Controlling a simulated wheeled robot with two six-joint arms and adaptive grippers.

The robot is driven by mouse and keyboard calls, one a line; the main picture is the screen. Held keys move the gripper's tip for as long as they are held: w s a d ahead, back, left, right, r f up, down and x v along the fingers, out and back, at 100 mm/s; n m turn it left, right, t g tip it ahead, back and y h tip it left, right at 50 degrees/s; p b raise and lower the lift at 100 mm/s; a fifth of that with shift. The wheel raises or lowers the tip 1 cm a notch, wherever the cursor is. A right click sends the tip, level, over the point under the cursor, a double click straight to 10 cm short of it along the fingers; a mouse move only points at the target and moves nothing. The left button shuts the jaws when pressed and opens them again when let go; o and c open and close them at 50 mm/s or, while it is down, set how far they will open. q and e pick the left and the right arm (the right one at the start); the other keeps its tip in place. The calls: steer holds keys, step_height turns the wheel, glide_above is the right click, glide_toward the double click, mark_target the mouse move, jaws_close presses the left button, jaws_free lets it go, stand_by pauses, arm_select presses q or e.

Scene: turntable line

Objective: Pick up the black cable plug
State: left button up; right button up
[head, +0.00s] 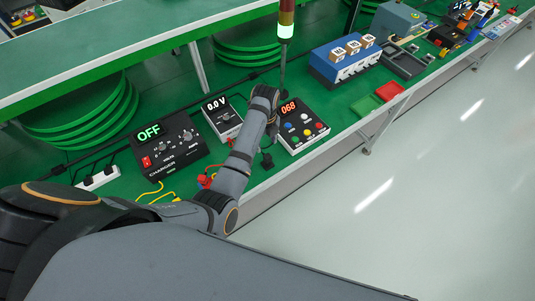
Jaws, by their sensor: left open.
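My left arm reaches in from the lower left across the green bench. Its left gripper (268,143) hangs low over the bench, just left of the button box, and is open. A small black piece (267,160) shows at the gripper's lower end. It may be the black cable plug or a dark fingertip; I cannot tell which, nor whether they touch. A white power strip (98,180) lies at the left with black pieces on it. My right gripper is not in view.
A black charger (165,145) reading OFF and a meter (222,115) reading 0.0 V stand left of the arm. The button box (302,127) reads 068. Red and yellow leads lie near the forearm. A lit signal post (285,30) stands behind.

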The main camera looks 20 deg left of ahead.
mark_target(267, 156)
arm_select(q)
steer(key=f, duration=0.2)
steer(key=shift+s+f, duration=0.2)
steer(key=shift+f, duration=0.15)
step_height(267, 156, down, 3)
steer(key=shift+w+d+r+p, duration=0.1)
steer(key=shift+w+d+p, duration=0.05)
steer(key=shift+p, duration=0.4)
steer(key=f, duration=0.2)
steer(key=shift+s+d+f, duration=0.2)
steer(key=shift+s+f, duration=0.05)
steer(key=shift+f, duration=0.6)
steer(key=shift+w, duration=0.1)
steer(key=c, duration=1)
steer(key=shift+c, duration=0.5)
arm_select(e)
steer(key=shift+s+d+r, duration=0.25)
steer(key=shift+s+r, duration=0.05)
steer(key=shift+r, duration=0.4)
arm_select(q)
jaws_close()
